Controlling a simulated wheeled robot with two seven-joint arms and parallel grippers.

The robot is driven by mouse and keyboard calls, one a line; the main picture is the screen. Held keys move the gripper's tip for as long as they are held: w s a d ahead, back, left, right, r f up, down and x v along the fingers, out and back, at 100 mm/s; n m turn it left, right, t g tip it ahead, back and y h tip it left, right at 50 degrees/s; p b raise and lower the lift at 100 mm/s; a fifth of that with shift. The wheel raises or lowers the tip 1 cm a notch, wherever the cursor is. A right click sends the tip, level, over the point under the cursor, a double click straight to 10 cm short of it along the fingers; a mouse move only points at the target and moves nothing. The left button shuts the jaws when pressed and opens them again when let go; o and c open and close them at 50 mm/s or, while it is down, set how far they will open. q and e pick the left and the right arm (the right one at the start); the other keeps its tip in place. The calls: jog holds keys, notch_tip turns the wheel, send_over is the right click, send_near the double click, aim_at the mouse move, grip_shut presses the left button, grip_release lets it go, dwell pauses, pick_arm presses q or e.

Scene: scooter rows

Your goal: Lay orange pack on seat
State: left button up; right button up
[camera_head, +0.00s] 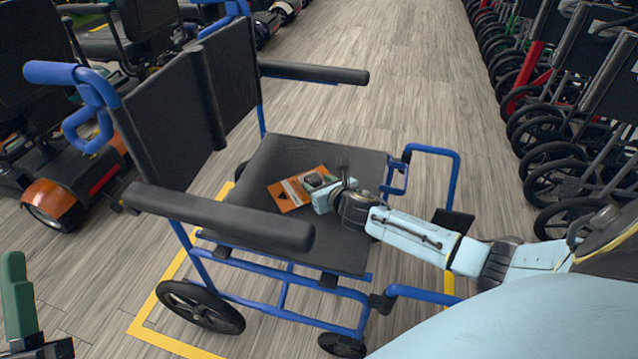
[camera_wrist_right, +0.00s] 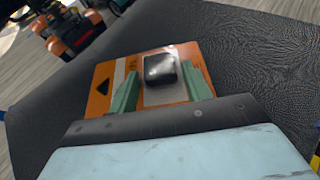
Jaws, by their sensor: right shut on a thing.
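The orange pack (camera_head: 290,192) is a flat card with a black triangle and a clear blister over a dark item. It lies about level over the black wheelchair seat (camera_head: 280,155), within its edges. I cannot tell whether it touches the seat fully. My right gripper (camera_head: 318,183) is shut on the pack; in the right wrist view the pack (camera_wrist_right: 103,88) shows with green fingers on both sides of its blister. The fingers hide part of it. My left gripper (camera_head: 18,300) shows only partly at the lower left, with one green finger visible.
The wheelchair's near armrest (camera_head: 220,215) and far armrest (camera_head: 315,73) flank the seat, with the backrest (camera_head: 170,125) at the left. Wheelchairs (camera_head: 565,130) line the right side and scooters (camera_head: 55,195) the left. The aisle floor (camera_head: 400,60) behind is clear.

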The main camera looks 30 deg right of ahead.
jog(key=shift+f, duration=0.3)
jog(key=o, duration=1)
jog(key=shift+c, duration=0.2)
